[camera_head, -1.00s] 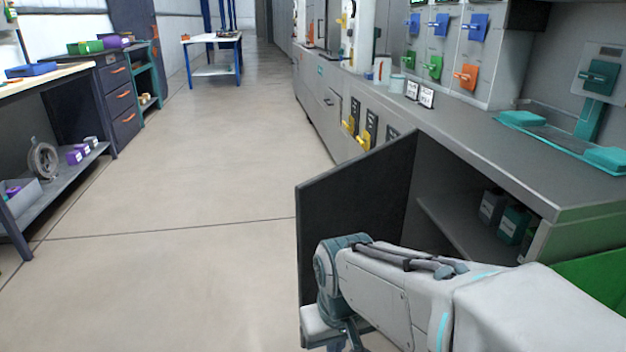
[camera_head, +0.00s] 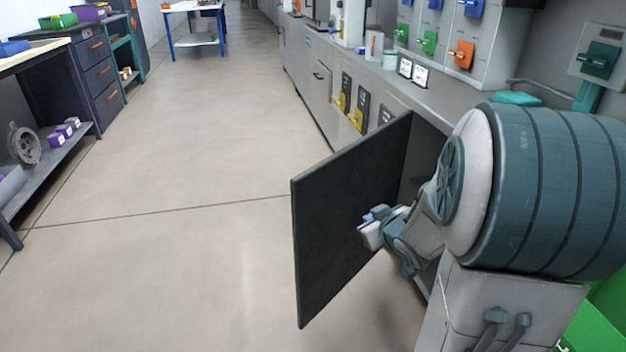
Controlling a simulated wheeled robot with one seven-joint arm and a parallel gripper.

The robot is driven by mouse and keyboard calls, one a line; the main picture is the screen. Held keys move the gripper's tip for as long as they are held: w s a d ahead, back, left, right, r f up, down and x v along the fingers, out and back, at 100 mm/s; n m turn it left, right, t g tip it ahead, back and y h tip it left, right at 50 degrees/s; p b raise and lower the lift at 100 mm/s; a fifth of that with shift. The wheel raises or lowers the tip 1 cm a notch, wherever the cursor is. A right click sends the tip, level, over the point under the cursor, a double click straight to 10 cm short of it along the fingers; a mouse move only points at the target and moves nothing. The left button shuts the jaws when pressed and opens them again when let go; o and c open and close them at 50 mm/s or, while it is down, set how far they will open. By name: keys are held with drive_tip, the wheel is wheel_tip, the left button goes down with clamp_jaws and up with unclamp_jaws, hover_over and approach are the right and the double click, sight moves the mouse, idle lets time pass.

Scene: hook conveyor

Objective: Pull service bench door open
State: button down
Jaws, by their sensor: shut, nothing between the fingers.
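The service bench door (camera_head: 338,225) is a dark grey panel, swung well out from the grey service bench (camera_head: 447,98) into the aisle. Its inner face shows. My gripper (camera_head: 368,228) is shut and empty, in front of the door's inner face. I cannot tell whether it touches the panel. My arm hides most of the bench's open compartment and its contents.
The floor (camera_head: 220,170) left of the door is clear. A workbench with a lower shelf (camera_head: 62,160) and a drawer cabinet (camera_head: 95,75) stand on the left. A white-topped table (camera_head: 195,42) stands far back. Coloured switches (camera_head: 428,40) line the wall above the bench.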

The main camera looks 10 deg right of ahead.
drive_tip(key=y, duration=0.1)
drive_tip(key=n+t+y+p, duration=0.2)
drive_tip(key=n+t+y, duration=0.1)
drive_tip(key=y, duration=0.6)
approach(309, 185)
drive_tip(key=b+x, duration=0.3)
drive_tip(key=x, duration=0.4)
